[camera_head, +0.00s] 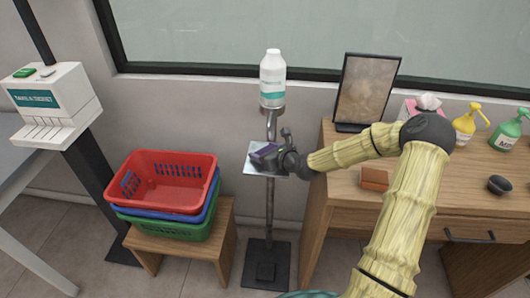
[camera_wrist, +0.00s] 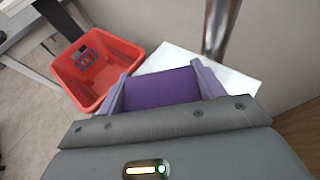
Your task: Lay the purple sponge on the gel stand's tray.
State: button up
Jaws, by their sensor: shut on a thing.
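The purple sponge (camera_wrist: 160,88) is held between the two fingers of my gripper (camera_wrist: 163,92) in the wrist view. In the head view the sponge (camera_head: 266,151) is at my gripper (camera_head: 268,155), over the gel stand's tray (camera_head: 253,165). The tray (camera_wrist: 170,57) is a pale flat plate and shows behind and around the sponge in the wrist view. I cannot tell whether the sponge touches the tray. The gel stand has a metal pole (camera_head: 270,215) with a white and teal bottle (camera_head: 272,78) on top.
Stacked red, blue and green baskets (camera_head: 170,183) stand on a wooden stool (camera_head: 190,250) to the left. A wooden desk (camera_head: 345,190) to the right bears a framed picture (camera_head: 365,90), a brown block (camera_head: 374,179), a dark bowl (camera_head: 499,185) and spray bottles (camera_head: 467,122). A ticket machine (camera_head: 52,100) stands far left.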

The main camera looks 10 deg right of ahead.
jog(key=o, duration=0.9)
jog(key=shift+f, duration=0.1)
jog(key=shift+o, duration=0.2)
jog(key=shift+s+d+r, duration=0.1)
jog(key=shift+r, duration=0.1)
jog(key=v, duration=1.1)
jog(key=shift+s+d+r+p, duration=0.1)
jog(key=shift+s+d+p, duration=0.1)
jog(key=shift+s+p, duration=0.15)
